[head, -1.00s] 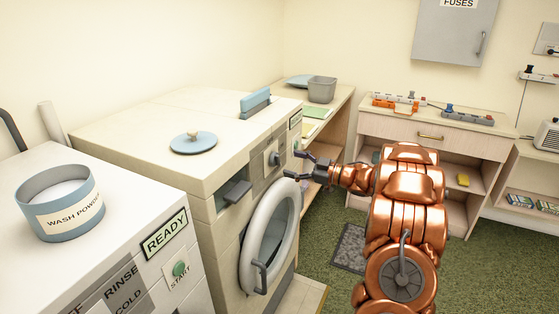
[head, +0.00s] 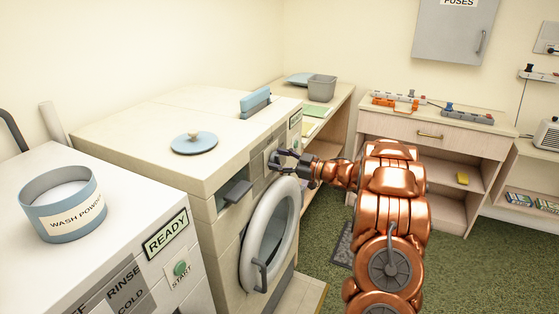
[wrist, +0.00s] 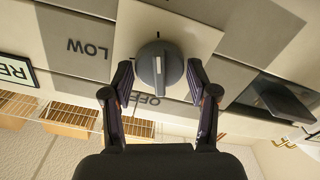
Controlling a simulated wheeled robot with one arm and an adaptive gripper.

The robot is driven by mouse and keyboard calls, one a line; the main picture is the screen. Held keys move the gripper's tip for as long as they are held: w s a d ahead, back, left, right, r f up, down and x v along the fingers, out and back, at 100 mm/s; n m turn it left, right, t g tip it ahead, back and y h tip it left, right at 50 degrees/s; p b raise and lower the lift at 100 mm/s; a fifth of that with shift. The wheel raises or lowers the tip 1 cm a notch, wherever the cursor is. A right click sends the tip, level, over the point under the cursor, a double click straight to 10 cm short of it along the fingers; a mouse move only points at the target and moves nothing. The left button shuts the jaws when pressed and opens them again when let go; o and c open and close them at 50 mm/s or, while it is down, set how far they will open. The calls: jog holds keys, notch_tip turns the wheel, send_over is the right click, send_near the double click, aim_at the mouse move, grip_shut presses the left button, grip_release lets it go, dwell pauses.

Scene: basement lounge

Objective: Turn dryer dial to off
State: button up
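The dryer (head: 228,165) stands at the left centre in the head view, with its round door below the control panel. The round grey dial (wrist: 160,65) has a raised grip with a pale mark and sits on a pale plate in the wrist view. An upside-down LOW label (wrist: 87,48) is left of it, and an OFF label (wrist: 148,99) shows on the gripper side. My gripper (wrist: 160,72) is open, with one finger on each side of the dial and small gaps visible. In the head view my gripper (head: 278,162) is at the panel and mostly hides the dial.
The dryer's round door (head: 270,236) bulges out below my gripper. A grey drawer handle (head: 235,192) juts out left of the dial. The washer (head: 110,262) with a wash powder tub (head: 62,212) is at the near left. Open green carpet (head: 465,275) lies to the right.

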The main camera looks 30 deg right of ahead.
jog(key=c, duration=0.7)
